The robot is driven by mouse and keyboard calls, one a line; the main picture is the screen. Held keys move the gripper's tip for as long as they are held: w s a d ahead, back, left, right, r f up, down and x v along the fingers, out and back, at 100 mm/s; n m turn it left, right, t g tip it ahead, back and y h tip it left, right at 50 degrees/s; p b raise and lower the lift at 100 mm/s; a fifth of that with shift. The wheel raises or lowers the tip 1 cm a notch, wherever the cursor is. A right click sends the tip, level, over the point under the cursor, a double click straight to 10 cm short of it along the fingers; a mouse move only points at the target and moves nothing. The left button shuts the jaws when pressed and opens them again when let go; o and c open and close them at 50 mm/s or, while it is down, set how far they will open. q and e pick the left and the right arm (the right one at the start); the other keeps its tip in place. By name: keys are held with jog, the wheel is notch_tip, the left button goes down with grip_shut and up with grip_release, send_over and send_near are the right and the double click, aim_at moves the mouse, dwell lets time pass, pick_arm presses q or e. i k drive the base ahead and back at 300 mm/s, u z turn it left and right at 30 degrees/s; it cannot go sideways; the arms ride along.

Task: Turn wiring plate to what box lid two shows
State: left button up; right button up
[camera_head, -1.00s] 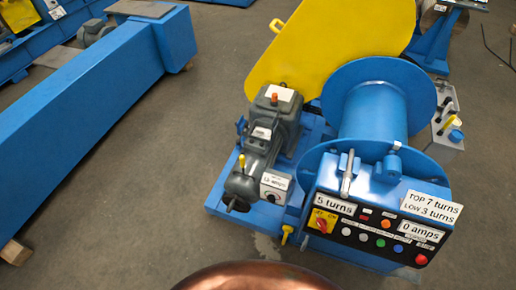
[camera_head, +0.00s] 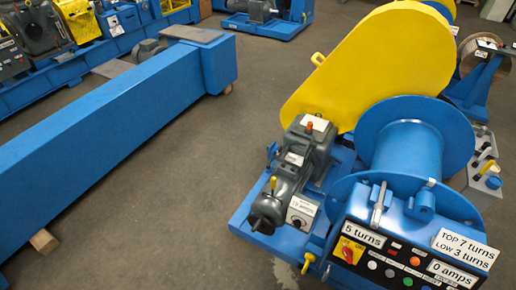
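I cannot tell for sure which part is the wiring plate or box lid two. The grey motor and gear unit (camera_head: 308,150) stands on a blue base beside the drum. It has a white plate with an orange knob (camera_head: 310,126) on top and a smaller white label (camera_head: 293,159) lower down. A grey box (camera_head: 301,212) on its near end carries a small "amps" label, its number too blurred to read surely. The panel (camera_head: 385,262) shows labels "5 turns" (camera_head: 362,234), "TOP 7 turns, LOW 3 turns" (camera_head: 467,247) and "0 amps" (camera_head: 452,273). Neither gripper is in view.
A long blue beam (camera_head: 110,130) lies at left. Grey floor between is clear. Other machines stand at the back.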

aim_at(292, 159)
jog(key=u, duration=0.5)
jog(key=i, duration=0.65)
jog(key=u, duration=0.25)
